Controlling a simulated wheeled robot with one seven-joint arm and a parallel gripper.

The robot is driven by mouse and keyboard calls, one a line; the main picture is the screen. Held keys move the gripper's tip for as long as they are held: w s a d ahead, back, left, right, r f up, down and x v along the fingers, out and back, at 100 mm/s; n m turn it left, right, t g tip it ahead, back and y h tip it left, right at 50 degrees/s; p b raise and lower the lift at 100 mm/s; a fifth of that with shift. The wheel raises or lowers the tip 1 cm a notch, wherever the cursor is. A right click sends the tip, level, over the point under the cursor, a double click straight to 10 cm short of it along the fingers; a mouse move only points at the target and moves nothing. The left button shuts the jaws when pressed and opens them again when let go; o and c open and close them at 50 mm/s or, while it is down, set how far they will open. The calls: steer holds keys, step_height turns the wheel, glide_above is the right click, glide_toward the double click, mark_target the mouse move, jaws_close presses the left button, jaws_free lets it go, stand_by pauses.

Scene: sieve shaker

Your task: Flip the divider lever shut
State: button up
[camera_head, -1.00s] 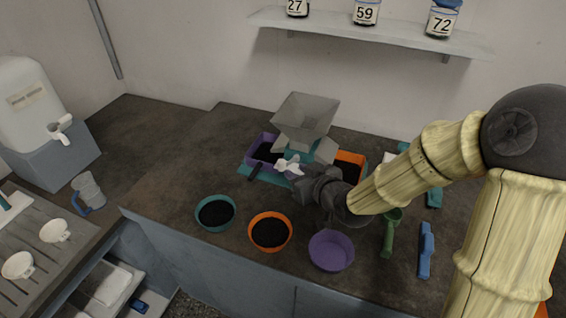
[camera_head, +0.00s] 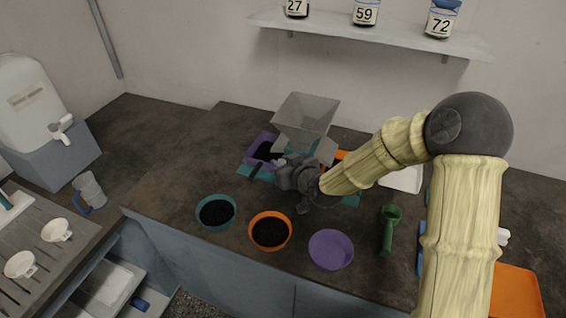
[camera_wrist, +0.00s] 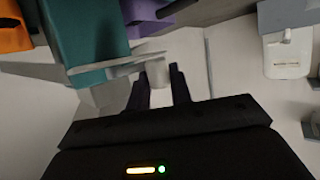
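The divider is a grey hopper (camera_head: 306,115) over a teal base (camera_head: 345,199), with a purple bin (camera_head: 252,160) on its left and an orange bin (camera_head: 341,155) on its right. My gripper (camera_head: 281,170) is at the front of the divider and covers the lever in the head view. In the wrist view my gripper (camera_wrist: 159,80) has its two dark fingers apart. A pale block (camera_wrist: 157,73), which looks like the lever's end, shows between the fingertips. I cannot tell whether they touch it.
Teal (camera_head: 216,212), orange (camera_head: 270,232) and purple (camera_head: 331,250) bowls stand along the front edge. A green scoop (camera_head: 389,228) lies to their right. A shelf (camera_head: 380,35) with numbered jars is above. The counter left of the divider is clear.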

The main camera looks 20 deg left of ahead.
jaws_close()
steer(key=shift+w+a+f+m+t+b, duration=0.15)
steer(key=shift+m+t+b, duration=0.15)
steer(key=shift+b, duration=0.4)
steer(key=shift+r+m+h+b, duration=0.2)
steer(key=shift+m+h+b, duration=0.1)
steer(key=shift+h, duration=0.1)
steer(key=shift+o, duration=1.9)
jaws_free()
steer(key=shift+o, duration=0.3)
steer(key=shift+w, duration=0.1)
